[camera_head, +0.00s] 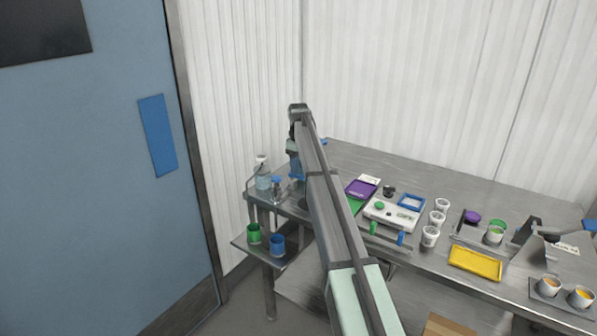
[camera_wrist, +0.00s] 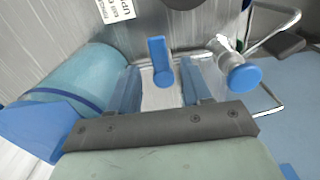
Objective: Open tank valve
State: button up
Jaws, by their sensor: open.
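In the wrist view my gripper (camera_wrist: 160,72) is open, with one blue finger on each side of a blue lever handle (camera_wrist: 158,55). The lever stands between the fingertips, with a gap visible on both sides. A translucent blue tank (camera_wrist: 75,82) lies to the left in that picture, with a dark blue band and blue end. A round blue knob (camera_wrist: 244,77) on a metal fitting is to the right of the right finger. In the head view the tank (camera_head: 294,162) shows partly behind my arm at the table's left end; my fingers are hidden there.
A clear bottle (camera_head: 263,180) stands left of the tank. A lower shelf (camera_head: 262,257) holds a green cup (camera_head: 254,233) and a blue cup (camera_head: 277,245). A scale (camera_head: 393,214), white cups (camera_head: 437,218) and a yellow tray (camera_head: 475,263) crowd the table to the right.

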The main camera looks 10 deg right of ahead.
jog(key=shift+f, duration=1.3)
jog(key=shift+c, duration=0.5)
grip_shut()
